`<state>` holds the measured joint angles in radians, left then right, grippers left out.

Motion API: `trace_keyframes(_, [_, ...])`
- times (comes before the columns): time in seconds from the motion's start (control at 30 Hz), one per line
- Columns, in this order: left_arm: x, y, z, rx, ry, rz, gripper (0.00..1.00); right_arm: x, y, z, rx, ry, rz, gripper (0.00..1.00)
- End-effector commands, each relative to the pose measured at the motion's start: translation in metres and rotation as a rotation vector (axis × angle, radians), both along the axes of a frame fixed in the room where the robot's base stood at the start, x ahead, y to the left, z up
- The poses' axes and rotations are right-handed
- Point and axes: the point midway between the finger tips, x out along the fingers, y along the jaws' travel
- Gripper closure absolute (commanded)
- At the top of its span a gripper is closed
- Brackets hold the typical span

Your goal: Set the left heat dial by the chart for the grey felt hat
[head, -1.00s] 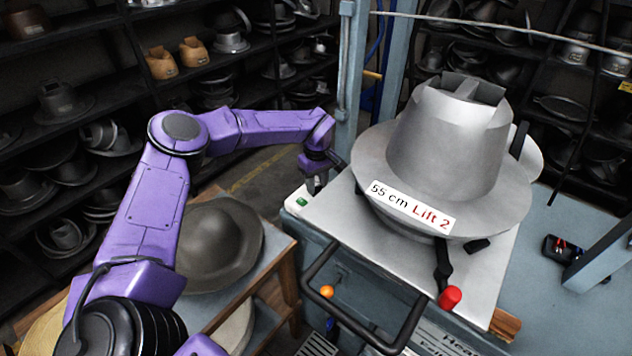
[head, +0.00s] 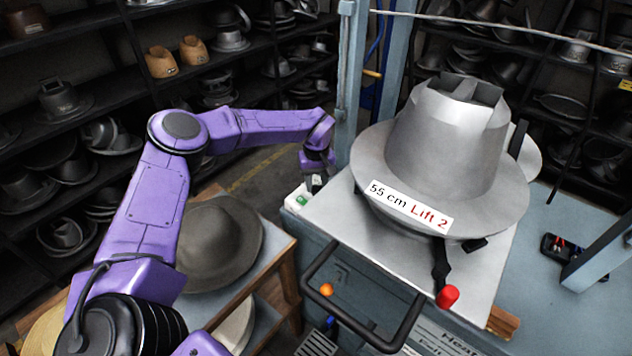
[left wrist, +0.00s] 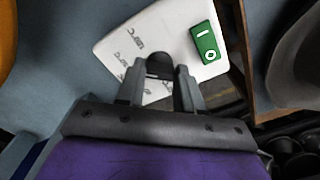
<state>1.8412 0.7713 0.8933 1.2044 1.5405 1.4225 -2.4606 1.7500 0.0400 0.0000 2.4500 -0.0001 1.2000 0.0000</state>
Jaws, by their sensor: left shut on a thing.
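My left gripper (head: 315,186) is at a small white control box (head: 296,203) at the left corner of the press. In the left wrist view its fingers (left wrist: 160,92) are closed on a dark round dial (left wrist: 159,63) on the white box face (left wrist: 130,38). Markings beside the dial are too small and turned to read. A grey-brown felt hat (head: 218,240) lies on a wooden-edged table left of the press. A paper headed "Heat" (head: 445,340) shows partly at the press front, mostly cut off. My right gripper is out of view.
A metal hat block (head: 455,135) labelled "55 cm Lift 2" stands on the press plate (head: 340,215). A black bar handle (head: 350,320) and a red knob (head: 447,297) are in front. A green switch (left wrist: 205,43) is beside the dial.

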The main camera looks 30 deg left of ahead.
Motion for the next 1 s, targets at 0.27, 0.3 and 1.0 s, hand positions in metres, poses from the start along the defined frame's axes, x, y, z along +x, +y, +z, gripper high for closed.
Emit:
trace_keyframes(0.27, [-0.003, -0.002, -0.004, -0.003, 0.011, 0.0, 0.38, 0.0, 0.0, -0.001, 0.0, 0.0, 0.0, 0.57])
trace_keyframes(0.3, [-0.003, -0.002, -0.003, -0.002, 0.011, 0.0, 0.38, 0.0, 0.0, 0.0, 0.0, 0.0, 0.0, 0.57])
trace_keyframes(1.0, [0.0, -0.001, 0.086, 0.0, 0.003, 0.001, 0.38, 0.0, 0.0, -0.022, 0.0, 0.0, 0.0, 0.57])
